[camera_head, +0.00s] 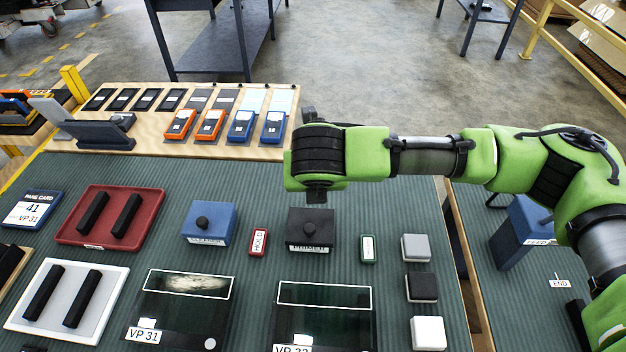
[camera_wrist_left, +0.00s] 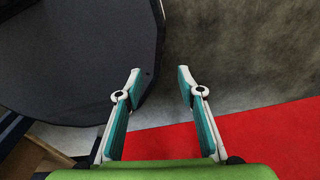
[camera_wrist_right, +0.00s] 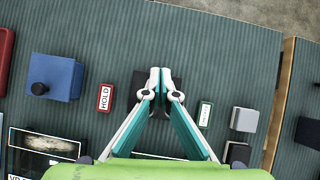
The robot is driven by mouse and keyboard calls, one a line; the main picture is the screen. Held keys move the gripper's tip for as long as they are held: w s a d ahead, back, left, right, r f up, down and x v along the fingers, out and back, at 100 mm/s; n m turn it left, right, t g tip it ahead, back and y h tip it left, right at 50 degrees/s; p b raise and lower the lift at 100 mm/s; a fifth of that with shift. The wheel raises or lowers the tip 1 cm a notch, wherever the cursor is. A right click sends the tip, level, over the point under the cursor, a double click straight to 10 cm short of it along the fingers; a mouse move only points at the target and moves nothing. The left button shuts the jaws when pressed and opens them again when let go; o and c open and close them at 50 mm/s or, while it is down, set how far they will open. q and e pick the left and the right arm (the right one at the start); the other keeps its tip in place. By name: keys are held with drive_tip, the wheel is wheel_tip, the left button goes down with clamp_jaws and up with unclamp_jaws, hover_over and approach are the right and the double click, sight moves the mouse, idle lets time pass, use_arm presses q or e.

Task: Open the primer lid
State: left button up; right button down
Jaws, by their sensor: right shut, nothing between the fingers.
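The primer box (camera_head: 310,226) is a black box with a round knob on its lid, and its lid looks shut. It stands on the ribbed green mat, with a white label at its front. In the right wrist view the black box (camera_wrist_right: 138,84) is partly hidden behind my right gripper (camera_wrist_right: 160,72). That gripper is shut and empty, its fingertips together over the box; I cannot tell whether they touch the knob. My left gripper (camera_wrist_left: 159,72) is open and empty, away from the mat, over grey and red floor.
A blue knobbed box (camera_head: 209,223) and a red HOLD tag (camera_head: 259,241) are left of the primer box. A green-edged tag (camera_head: 367,249) and grey, black and white blocks are right. Dark panels (camera_head: 322,300) lie in front; a red tray (camera_head: 110,215) sits further left.

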drive_tip(key=w+g+p, duration=0.2)
drive_tip(key=w+p, duration=0.1)
drive_tip(key=p, duration=0.2)
drive_tip(key=shift+g, duration=0.4)
idle(0.5)
drive_tip(key=shift+r, duration=0.1)
idle(1.0)
drive_tip(key=v, duration=1.2)
